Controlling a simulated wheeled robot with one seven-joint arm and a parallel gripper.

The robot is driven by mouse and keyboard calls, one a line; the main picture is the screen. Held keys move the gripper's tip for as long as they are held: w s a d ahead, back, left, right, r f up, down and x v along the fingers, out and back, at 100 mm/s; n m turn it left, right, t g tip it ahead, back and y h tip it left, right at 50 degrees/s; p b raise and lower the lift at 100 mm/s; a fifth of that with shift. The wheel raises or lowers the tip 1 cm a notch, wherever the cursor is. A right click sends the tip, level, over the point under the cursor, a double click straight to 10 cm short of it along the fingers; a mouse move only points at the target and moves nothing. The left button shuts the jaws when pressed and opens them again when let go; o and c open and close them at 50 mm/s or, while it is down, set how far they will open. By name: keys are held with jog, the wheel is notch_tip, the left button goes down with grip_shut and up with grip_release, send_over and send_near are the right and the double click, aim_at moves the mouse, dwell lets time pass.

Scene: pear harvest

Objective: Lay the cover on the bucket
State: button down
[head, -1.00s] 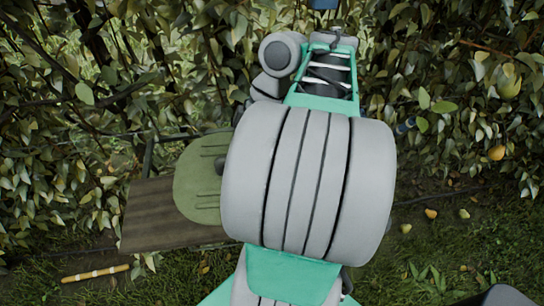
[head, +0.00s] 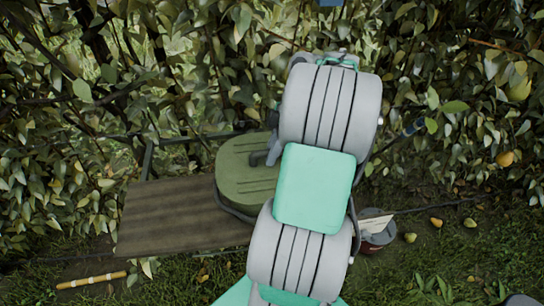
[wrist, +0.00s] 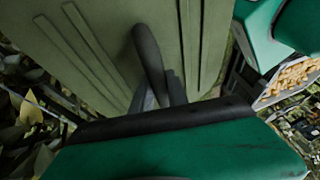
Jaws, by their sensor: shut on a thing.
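The cover (head: 240,185) is an olive-green rounded panel with raised ribs and a dark handle. It lies left of my arm in the head view, overlapping the right part of the wooden board. My gripper (head: 270,154) is shut on its handle. In the wrist view the ribbed cover (wrist: 95,40) fills the upper part, and my gripper (wrist: 163,95) meets the dark handle (wrist: 148,55). A dark curved bar runs under the cover's lower edge. I cannot make out the bucket for certain; my arm hides much of that area.
The wooden board (head: 175,215) is at left. A grey container (head: 378,238) with a pale flat piece stands on the ground right of my arm. A bin of small tan things (wrist: 290,78) shows in the wrist view. Leafy hedge fills the back; fallen pears (head: 436,222) lie at right.

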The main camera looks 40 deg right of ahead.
jog(key=shift+f, duration=0.2)
jog(key=shift+f, duration=0.15)
jog(key=c, duration=1.3)
grip_release()
